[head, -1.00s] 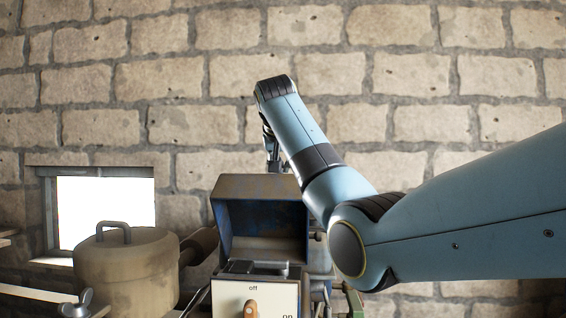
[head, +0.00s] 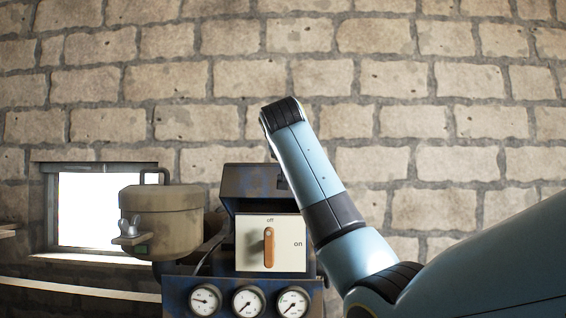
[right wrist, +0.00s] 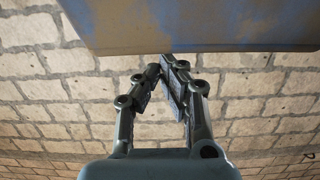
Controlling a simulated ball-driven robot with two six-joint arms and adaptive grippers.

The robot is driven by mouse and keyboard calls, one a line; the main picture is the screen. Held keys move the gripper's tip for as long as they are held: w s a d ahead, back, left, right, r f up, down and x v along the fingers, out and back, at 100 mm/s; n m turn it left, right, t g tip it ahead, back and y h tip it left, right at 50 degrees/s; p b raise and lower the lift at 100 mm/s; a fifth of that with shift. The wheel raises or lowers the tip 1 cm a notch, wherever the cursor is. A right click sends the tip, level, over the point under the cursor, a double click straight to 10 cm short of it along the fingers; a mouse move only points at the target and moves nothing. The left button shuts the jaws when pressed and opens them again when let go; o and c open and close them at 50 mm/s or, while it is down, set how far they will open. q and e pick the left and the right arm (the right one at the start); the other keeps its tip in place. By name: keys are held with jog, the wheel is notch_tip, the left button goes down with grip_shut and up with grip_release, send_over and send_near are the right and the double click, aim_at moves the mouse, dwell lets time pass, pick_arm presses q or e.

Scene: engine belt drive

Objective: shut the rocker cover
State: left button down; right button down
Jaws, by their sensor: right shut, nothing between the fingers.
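The rocker cover (head: 248,183) is a worn blue, rust-edged hood in the head view. It rises behind the switch panel, which hides its lower part, and it looks raised. My right arm reaches up beside it on the right and bends over behind; the right gripper is hidden in the head view. In the right wrist view the gripper (right wrist: 166,70) is shut and empty, its fingertips just below the edge of a blue and rusty-brown plate (right wrist: 200,22), which appears to be the cover. I cannot tell whether they touch. My left gripper is not in view.
The white panel (head: 285,255) has an orange-brown off/on lever (head: 268,246). Several gauges (head: 248,301) sit below it. A tan lidded pot (head: 165,218) with a wing nut stands left, before a bright window (head: 90,215). A stone wall (head: 400,60) fills the back.

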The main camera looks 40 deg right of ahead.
aim_at(285, 193)
jog(key=shift+t+h, duration=0.7)
jog(key=shift+t, duration=0.2)
jog(key=s+f+b, duration=0.1)
jog(key=b, duration=0.1)
jog(key=s+a+f+b, duration=0.1)
jog(key=f+b, duration=0.1)
jog(key=a+f+b, duration=0.1)
jog(key=f, duration=0.1)
jog(key=shift+s+a+f+b, duration=0.1)
jog(key=shift+s+a+b, duration=0.1)
jog(key=shift+s+b, duration=0.2)
jog(key=shift+t+h, duration=0.7)
jog(key=shift+t, duration=0.2)
jog(key=s+a+f+b, duration=0.1)
jog(key=b, duration=0.2)
jog(key=s+a+f+b, duration=0.1)
jog(key=f+b, duration=0.1)
jog(key=b, duration=0.1)
jog(key=shift+s+f, duration=0.1)
jog(key=shift+s, duration=0.3)
